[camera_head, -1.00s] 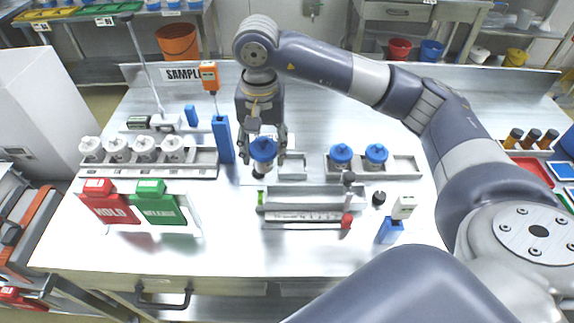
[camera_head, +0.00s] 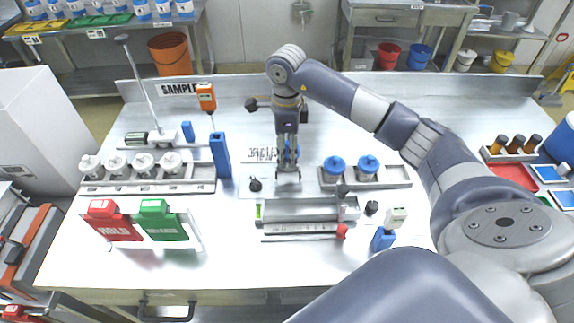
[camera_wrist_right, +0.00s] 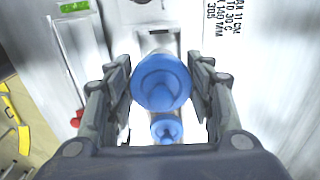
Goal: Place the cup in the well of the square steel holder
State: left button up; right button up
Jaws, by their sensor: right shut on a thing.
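The cup is best seen in the right wrist view as a large round blue lid (camera_wrist_right: 162,82) between the two fingers of my right gripper (camera_wrist_right: 160,95). In the head view my right gripper (camera_head: 288,168) points down beside the left end of the blue-lidded cups' rack, and its fingers largely hide the cup. The square steel holder (camera_wrist_right: 158,40) shows partly in the wrist view, just above the lid, with the cup covering part of it. I cannot tell whether the cup is inside the well or over it. My left gripper is not in view.
Two blue-lidded cups (camera_head: 333,168) stand in a steel rack (camera_head: 400,176) close to the right. A black knob (camera_head: 255,185) is to the left, and a steel tray (camera_head: 300,210) lies in front. A blue post (camera_head: 220,155) stands further left.

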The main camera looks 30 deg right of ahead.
aim_at(287, 165)
notch_tip(287, 165, down, 2)
jog(key=shift+f+p, duration=0.25)
jog(key=shift+p, duration=0.05)
notch_tip(287, 165, down, 3)
jog(key=shift+f+p, duration=0.1)
jog(key=shift+p, duration=0.5)
jog(key=shift+f, duration=0.1)
jog(key=shift+f+b, duration=0.15)
jog(key=shift+b, duration=0.15)
jog(key=o, duration=1.1)
